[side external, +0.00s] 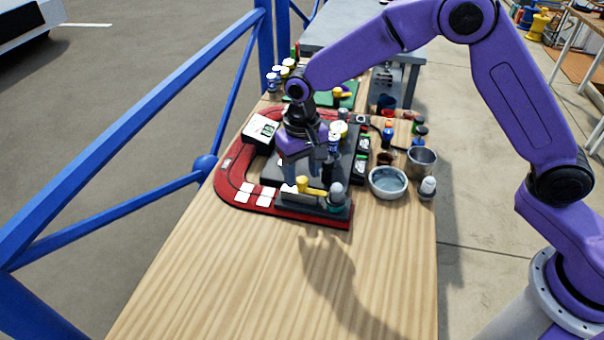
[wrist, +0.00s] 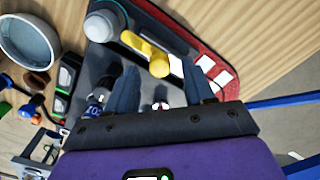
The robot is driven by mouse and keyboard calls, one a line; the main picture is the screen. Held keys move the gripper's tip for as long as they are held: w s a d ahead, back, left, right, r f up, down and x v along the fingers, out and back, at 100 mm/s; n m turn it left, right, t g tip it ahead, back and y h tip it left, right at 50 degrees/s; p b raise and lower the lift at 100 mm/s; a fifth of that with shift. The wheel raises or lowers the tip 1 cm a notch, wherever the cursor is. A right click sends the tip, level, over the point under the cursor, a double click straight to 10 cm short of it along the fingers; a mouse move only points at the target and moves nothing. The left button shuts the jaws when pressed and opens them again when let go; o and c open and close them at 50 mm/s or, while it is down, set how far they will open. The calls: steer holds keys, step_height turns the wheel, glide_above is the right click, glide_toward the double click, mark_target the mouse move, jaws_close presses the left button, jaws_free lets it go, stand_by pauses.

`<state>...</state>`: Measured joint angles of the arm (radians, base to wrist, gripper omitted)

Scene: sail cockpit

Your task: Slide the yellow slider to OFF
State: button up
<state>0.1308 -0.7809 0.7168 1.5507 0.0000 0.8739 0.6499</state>
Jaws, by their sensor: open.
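A yellow piece with a short arm and round knob (side external: 303,185), apparently the yellow slider, sits on a dark block at the near end of the red-edged panel (side external: 285,203). In the wrist view the yellow piece (wrist: 159,66) lies just beyond my fingertips, slightly left of the midline between them. My gripper (side external: 312,168) points down over the panel, behind and close to the yellow piece. In the wrist view my gripper (wrist: 160,78) is open, its two fingers apart and not around the yellow piece. I cannot read an OFF mark.
A grey-white dome knob (side external: 336,191) stands right beside the yellow piece. A bowl (side external: 388,182), a metal cup (side external: 421,161) and small bottles stand right of the panel. Another yellow handle (side external: 342,92) is at the back. The wooden table (side external: 230,270) is clear in front.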

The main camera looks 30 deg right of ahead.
steer(key=shift+f, duration=0.7)
jaws_close()
steer(key=shift+w+a, duration=1.05)
steer(key=shift+r, duration=0.1)
jaws_free()
step_height(320, 180, up, 17)
steer(key=shift+r, duration=0.2)
